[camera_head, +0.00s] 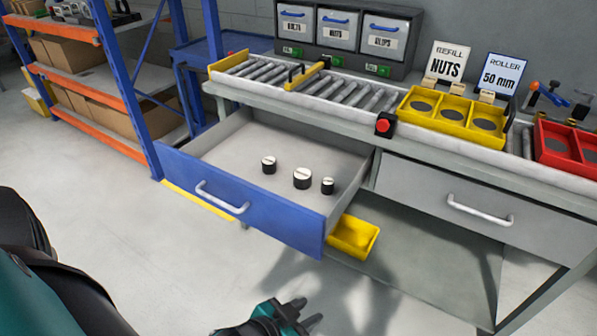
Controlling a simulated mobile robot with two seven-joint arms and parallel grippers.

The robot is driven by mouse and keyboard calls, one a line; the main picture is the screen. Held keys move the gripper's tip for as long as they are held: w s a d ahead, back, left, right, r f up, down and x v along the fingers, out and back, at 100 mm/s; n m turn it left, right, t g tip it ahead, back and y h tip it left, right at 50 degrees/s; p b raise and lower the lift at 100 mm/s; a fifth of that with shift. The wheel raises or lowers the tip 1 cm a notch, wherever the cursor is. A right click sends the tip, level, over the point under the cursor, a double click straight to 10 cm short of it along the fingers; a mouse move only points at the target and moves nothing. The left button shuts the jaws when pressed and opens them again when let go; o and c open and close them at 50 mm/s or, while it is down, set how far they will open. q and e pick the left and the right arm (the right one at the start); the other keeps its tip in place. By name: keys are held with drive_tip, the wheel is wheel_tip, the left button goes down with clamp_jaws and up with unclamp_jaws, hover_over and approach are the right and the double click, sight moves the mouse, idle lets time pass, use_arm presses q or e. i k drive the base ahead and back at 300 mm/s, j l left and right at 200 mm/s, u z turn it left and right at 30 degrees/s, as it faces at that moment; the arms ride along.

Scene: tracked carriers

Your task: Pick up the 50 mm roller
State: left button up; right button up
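Three short black rollers with white tops stand upright in the open blue-fronted drawer (215,195). The left roller (269,166) stands a little apart. The middle roller (302,179) looks the widest, and the right roller (327,187) looks the smallest and is close beside it. No size marking is readable on them. A sign (504,76) on the bench reads "ROLLER 50 mm". My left gripper (306,312) is at the bottom edge, in front of the drawer and apart from it. Its two dark fingers are spread with nothing between them. My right gripper is not in view.
The bench above carries a roller conveyor (350,95), yellow trays (452,118), a red tray (568,148) and a red button (384,125). A closed grey drawer (455,205) is at right. A yellow bin (353,238) sits below. A blue-orange rack (130,96) stands left.

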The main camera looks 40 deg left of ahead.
sight(269, 163)
drive_tip(key=u, duration=1.25)
